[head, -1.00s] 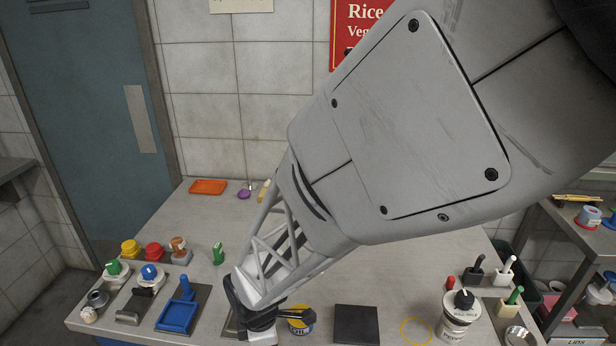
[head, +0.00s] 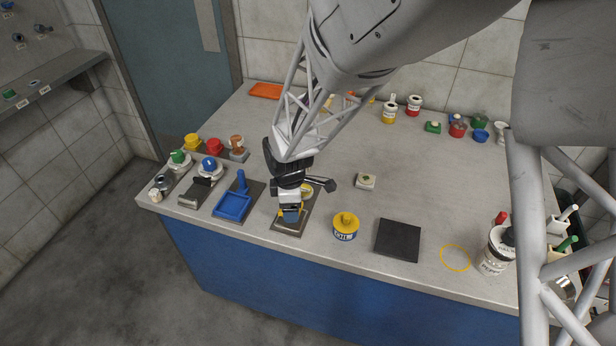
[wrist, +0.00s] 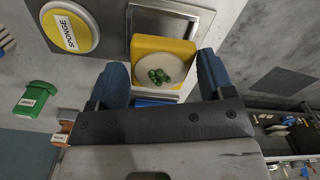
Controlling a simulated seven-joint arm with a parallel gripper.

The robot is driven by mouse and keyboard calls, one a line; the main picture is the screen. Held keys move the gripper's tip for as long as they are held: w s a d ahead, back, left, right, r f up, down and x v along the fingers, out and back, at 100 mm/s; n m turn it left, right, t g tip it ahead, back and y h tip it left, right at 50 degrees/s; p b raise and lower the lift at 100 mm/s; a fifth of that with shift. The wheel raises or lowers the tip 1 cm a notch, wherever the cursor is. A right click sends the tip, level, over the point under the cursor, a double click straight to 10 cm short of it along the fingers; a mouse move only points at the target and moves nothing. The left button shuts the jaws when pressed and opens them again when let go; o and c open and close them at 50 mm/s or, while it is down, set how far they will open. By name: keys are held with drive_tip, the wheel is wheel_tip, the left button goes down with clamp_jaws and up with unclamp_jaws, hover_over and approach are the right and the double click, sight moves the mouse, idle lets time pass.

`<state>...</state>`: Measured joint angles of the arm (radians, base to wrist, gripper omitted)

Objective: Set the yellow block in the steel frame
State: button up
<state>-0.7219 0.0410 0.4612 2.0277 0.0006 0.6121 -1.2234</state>
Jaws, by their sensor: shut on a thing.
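The yellow block (wrist: 188,54) carries a round pale disc with several green shapes on top. My gripper (wrist: 165,75) is shut on it, with a blue finger on each side. The steel frame (wrist: 206,20) is a grey plate with a raised square rim, and the block overlaps part of it in the wrist view. In the head view my gripper (head: 290,214) is over the steel frame's plate (head: 313,208) near the counter's front edge, with bits of yellow showing. I cannot tell whether the block touches the plate.
A blue tray (head: 232,206) stands left of the plate. A yellow-lidded tin (head: 345,228) and a black square pad (head: 397,240) stand to its right. The middle of the counter is mostly clear.

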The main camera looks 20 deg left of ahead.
drive_tip(key=shift+a, duration=0.1)
idle(0.3)
drive_tip(key=shift+f, duration=1.2)
drive_tip(key=c, duration=0.5)
drive_tip(key=shift+o, duration=0.2)
drive_tip(key=shift+f, duration=0.65)
drive_tip(key=shift+c, duration=1.1)
drive_tip(key=o, duration=1.7)
drive_tip(key=shift+r, duration=0.15)
